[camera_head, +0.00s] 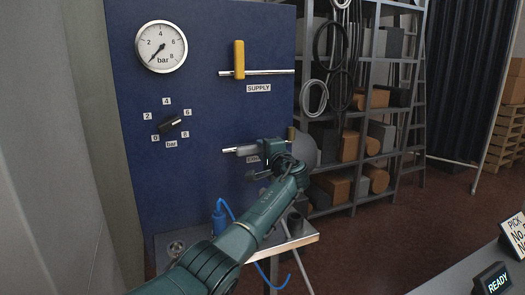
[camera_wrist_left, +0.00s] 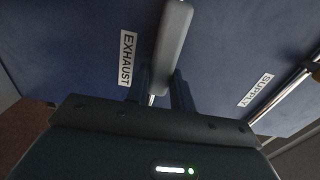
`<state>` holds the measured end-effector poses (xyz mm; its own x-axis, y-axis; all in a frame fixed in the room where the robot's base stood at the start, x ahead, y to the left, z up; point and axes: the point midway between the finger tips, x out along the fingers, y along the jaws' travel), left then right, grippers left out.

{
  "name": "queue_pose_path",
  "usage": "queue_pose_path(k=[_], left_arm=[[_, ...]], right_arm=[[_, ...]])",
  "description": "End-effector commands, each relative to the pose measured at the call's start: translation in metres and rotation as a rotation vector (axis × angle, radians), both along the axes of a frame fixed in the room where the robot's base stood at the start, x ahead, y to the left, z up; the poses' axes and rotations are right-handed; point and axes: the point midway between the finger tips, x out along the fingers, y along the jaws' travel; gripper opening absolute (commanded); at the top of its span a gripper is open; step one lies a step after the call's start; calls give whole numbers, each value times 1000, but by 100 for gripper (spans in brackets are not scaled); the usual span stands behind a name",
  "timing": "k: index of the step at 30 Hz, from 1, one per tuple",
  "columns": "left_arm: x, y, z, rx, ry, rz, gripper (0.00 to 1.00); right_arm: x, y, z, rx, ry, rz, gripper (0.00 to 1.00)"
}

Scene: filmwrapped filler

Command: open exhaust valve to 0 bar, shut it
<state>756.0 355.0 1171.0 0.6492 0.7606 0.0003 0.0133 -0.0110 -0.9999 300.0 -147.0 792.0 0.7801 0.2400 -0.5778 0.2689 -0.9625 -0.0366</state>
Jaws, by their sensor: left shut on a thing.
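The blue panel (camera_head: 205,110) carries a round gauge (camera_head: 161,46), whose needle points to the lower left, at about 0 bar. My left gripper (camera_head: 266,152) is at the exhaust valve, shut on its grey handle (camera_head: 243,150). In the left wrist view the handle (camera_wrist_left: 172,45) stands between the fingers (camera_wrist_left: 163,92), beside the EXHAUST label (camera_wrist_left: 128,58). The handle appears to lie along its pipe. The gripper hides part of the valve and label in the head view. My right gripper is not in view.
The yellow supply handle (camera_head: 239,60) stands upright across its pipe above. A black regulator knob (camera_head: 171,124) sits at left. A small metal shelf (camera_head: 295,240) with a blue hose (camera_head: 219,222) is below the panel. Storage racks (camera_head: 365,120) stand behind at right.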

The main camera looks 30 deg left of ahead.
Motion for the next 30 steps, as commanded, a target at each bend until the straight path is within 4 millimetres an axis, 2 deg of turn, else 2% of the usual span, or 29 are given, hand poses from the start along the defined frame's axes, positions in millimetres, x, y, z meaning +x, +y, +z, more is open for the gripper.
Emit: queue_pose_path(k=[2, 3, 10, 20, 26, 30], left_arm=[[0, 0, -2, -2, 1, 0, 0], [0, 0, -2, -2, 1, 0, 27], [0, 0, -1, -2, -1, 0, 45], [-2, -3, 0, -2, -2, -1, 45], [-14, -18, -1, -3, -3, -2, 45], [-30, -37, -2, -3, -4, -4, 45]], right_arm=[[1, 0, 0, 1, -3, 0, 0], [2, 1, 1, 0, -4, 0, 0], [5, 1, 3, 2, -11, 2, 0], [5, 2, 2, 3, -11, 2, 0], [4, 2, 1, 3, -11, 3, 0], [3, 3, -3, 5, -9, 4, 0]])
